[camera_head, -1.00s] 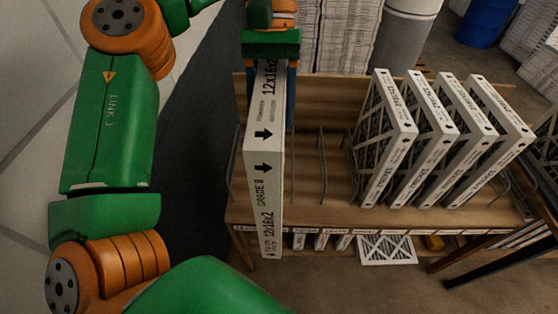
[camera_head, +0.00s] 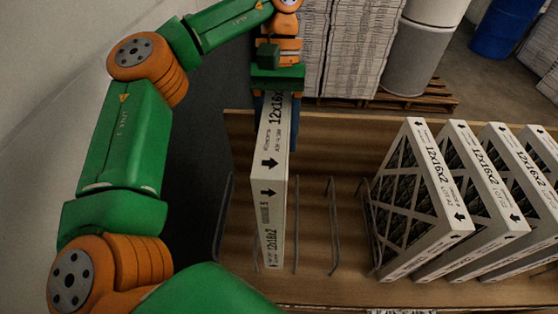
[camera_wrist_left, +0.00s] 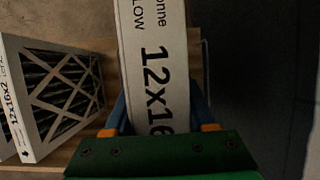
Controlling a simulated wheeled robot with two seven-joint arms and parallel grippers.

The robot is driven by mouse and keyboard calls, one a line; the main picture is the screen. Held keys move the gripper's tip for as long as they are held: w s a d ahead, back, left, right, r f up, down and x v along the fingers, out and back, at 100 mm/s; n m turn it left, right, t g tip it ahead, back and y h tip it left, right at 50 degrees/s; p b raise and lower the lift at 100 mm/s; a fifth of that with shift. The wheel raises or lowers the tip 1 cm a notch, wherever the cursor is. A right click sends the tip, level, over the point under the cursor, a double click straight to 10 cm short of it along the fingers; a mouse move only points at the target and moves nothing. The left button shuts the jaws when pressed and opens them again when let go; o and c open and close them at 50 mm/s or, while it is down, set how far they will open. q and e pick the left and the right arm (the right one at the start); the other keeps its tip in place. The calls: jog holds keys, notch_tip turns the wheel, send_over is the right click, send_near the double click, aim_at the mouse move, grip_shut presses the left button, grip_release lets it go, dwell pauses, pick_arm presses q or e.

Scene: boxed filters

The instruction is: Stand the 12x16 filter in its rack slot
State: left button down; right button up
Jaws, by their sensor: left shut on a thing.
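The 12x16x2 filter (camera_head: 271,185) is a thin white box with black lettering and arrows on its edge. My left gripper (camera_head: 274,105) is shut on its far end. The filter stands on edge, over the left part of the wooden rack (camera_head: 345,150), among the wire dividers (camera_head: 333,225). I cannot tell whether its lower edge touches the rack board. In the left wrist view the filter (camera_wrist_left: 152,60) runs between the blue fingers (camera_wrist_left: 160,118) of my left gripper. My right gripper is not in view.
Several white-framed 12x16x2 filters (camera_head: 425,200) stand leaning in the right part of the rack. One also shows in the left wrist view (camera_wrist_left: 50,95). Empty slots lie between them and the held filter. Behind are stacked boxes, a grey drum (camera_head: 415,50) and a blue drum (camera_head: 500,28).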

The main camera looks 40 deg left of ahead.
pick_arm(q)
notch_tip(320, 180, down, 10)
jog(key=b, duration=0.4)
jog(key=shift+s+d+f+b, duration=0.15)
jog(key=shift+s+f+b, duration=0.1)
jog(key=shift+s+b, duration=0.05)
jog(key=shift+f+b, duration=0.5)
jog(key=shift+f, duration=0.1)
jog(key=shift+c, duration=1.1)
grip_release()
